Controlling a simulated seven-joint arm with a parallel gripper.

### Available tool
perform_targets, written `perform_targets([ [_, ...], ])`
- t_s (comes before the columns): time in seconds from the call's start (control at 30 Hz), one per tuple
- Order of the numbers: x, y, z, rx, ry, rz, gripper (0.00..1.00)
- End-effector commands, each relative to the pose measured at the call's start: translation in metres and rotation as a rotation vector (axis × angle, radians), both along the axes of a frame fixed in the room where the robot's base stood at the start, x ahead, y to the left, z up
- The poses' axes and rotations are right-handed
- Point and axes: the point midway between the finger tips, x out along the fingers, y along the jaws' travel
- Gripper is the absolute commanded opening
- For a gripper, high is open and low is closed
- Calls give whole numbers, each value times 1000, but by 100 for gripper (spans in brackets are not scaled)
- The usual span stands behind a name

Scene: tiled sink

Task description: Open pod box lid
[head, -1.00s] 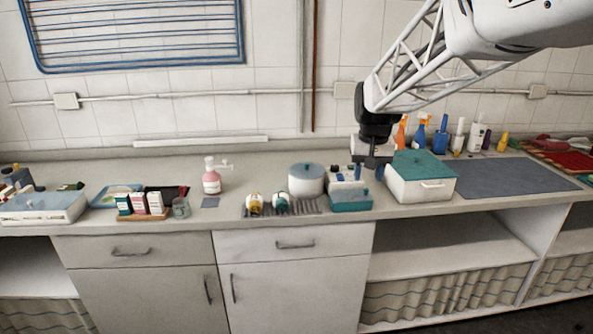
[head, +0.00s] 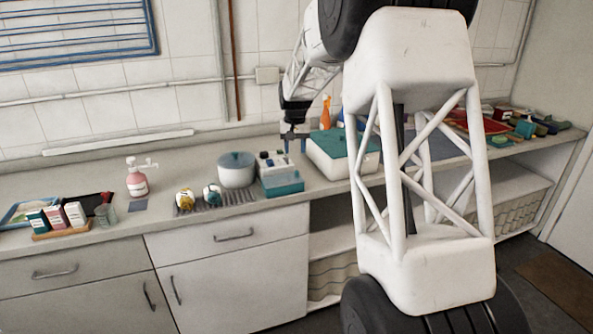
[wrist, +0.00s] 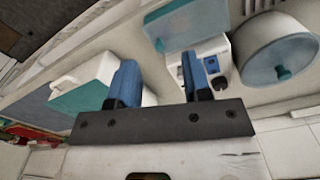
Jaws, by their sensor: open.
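My gripper (head: 292,145) is open and points down, just behind the gap between two teal-topped boxes. Its two blue fingers show in the wrist view (wrist: 158,70) with nothing between them. A large white box with a teal lid (head: 331,143) is just right of it; the lid lies shut. It also shows left of the fingers in the wrist view (wrist: 80,98). I cannot tell for sure which is the pod box.
A round white pot with a teal lid (head: 236,172) stands left of the holder. Farther left are two small items on a ribbed mat (head: 238,197) and a pink pump bottle (head: 137,180). An orange spray bottle (head: 325,112) stands behind the large box.

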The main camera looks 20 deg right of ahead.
Motion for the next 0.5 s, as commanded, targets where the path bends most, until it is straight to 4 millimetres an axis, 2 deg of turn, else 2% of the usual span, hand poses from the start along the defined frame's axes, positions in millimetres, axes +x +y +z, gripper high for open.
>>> perform_targets([
  [0.03, 11, -5, -9, 1, 6, -5, 45],
  [0.2, 38, -18, -28, 4, 16, -20, 45],
  [0.33, 50, -25, -38, 5, 21, -28, 45],
  [0.5, 55, -28, -43, 5, 23, -31, 45],
])
